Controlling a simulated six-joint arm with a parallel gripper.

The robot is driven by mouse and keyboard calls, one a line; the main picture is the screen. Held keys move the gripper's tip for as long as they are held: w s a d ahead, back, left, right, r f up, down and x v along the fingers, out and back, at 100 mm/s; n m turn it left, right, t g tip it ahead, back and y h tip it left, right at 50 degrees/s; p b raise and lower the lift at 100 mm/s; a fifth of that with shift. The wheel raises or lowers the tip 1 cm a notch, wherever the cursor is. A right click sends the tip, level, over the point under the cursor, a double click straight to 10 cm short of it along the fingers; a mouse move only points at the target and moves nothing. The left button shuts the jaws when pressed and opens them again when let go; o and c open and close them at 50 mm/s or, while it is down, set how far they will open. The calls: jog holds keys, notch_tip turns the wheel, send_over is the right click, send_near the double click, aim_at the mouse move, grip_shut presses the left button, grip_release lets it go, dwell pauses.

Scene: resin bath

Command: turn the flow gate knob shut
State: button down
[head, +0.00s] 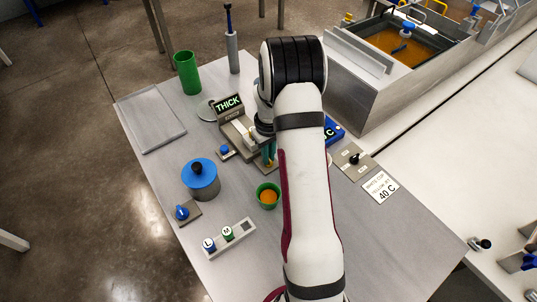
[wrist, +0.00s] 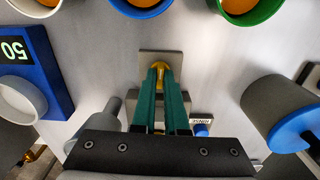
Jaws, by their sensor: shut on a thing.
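My gripper (wrist: 160,70) points down with its teal fingers close together in the wrist view. A small brass-coloured knob (wrist: 159,67) shows between and just beyond the fingertips, on a small square grey-brown plate (wrist: 148,55). I take it to be the flow gate knob; the fingers are shut on it and cover most of it, so its angle cannot be read. In the head view my gripper (head: 269,156) is partly behind my arm, in front of the device with the green "THICK" display (head: 229,104), and the knob is hidden.
A green cup of orange liquid (head: 268,190) stands near my gripper, with more cups beside it in the wrist view. A blue-lidded pot (head: 201,185) and a blue knob (head: 182,212) are left. A black knob (head: 354,158) is right. A blue "50" unit (wrist: 46,62) stands close by.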

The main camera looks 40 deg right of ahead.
jog(key=shift+n, duration=0.3)
dwell(0.4)
jog(key=c, duration=0.9)
grip_release()
jog(key=shift+c, duration=0.2)
jog(key=shift+r, duration=0.1)
notch_tip(320, 180, up, 16)
jog(key=shift+f, duration=0.2)
